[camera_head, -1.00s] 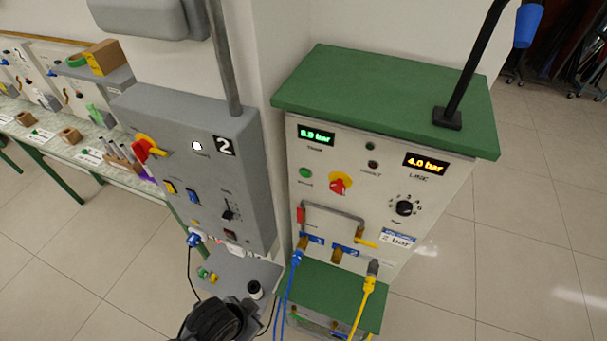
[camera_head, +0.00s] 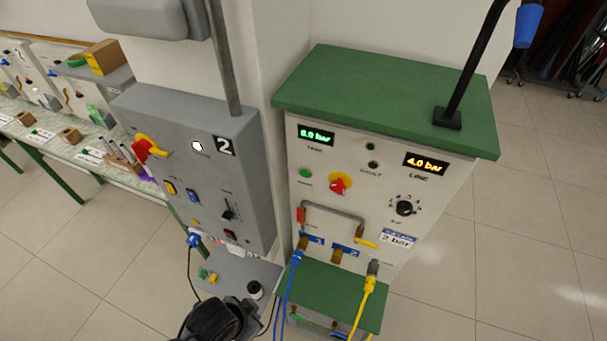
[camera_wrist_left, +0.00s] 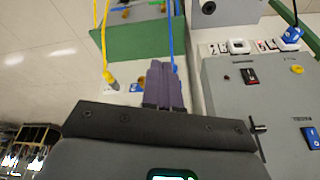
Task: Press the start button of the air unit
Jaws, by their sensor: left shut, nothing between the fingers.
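The air unit (camera_head: 385,270) is a cream cabinet with a green top. Its front has a round green button (camera_head: 305,172) at the upper left, a red rotary switch on a yellow plate (camera_head: 340,184), a green-lit display (camera_head: 316,135) and an amber display (camera_head: 425,163) reading 4.0 bar. My left gripper (camera_wrist_left: 163,85) shows in the left wrist view, its purplish fingers together and empty, with blue and yellow hoses beyond. In the head view only a dark part of what looks like my left arm shows at the bottom; the fingertips are not visible. My right gripper is not in view.
A grey control box marked 2 (camera_head: 258,190) stands left of the unit, with a shelf (camera_head: 240,265) below. A blue hose (camera_head: 290,290) and a yellow hose (camera_head: 361,310) hang from the unit's front. A black pole (camera_head: 470,75) rises from its top.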

